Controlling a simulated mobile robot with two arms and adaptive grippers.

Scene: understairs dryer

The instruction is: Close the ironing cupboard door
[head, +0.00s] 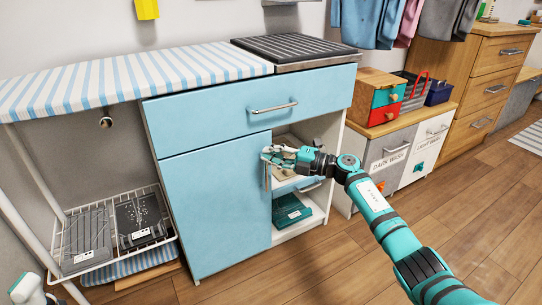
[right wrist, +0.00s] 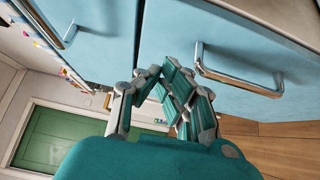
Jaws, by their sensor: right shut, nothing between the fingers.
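To the right of this panel the inside shows, with shelves and a teal item (head: 290,210). I cannot tell how far the panel stands off the frame. My right gripper (head: 270,155) is shut and empty, close to the panel's right edge by the handle top; contact is unclear. In the right wrist view its fingers (right wrist: 165,85) are before blue panels with metal handles (right wrist: 240,75).
A closed drawer with a metal handle (head: 273,105) is above the door. A wire basket (head: 110,235) stands at left under the striped ironing surface (head: 130,72). Laundry cabinets (head: 395,150) stand at right. The wooden floor in front is clear.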

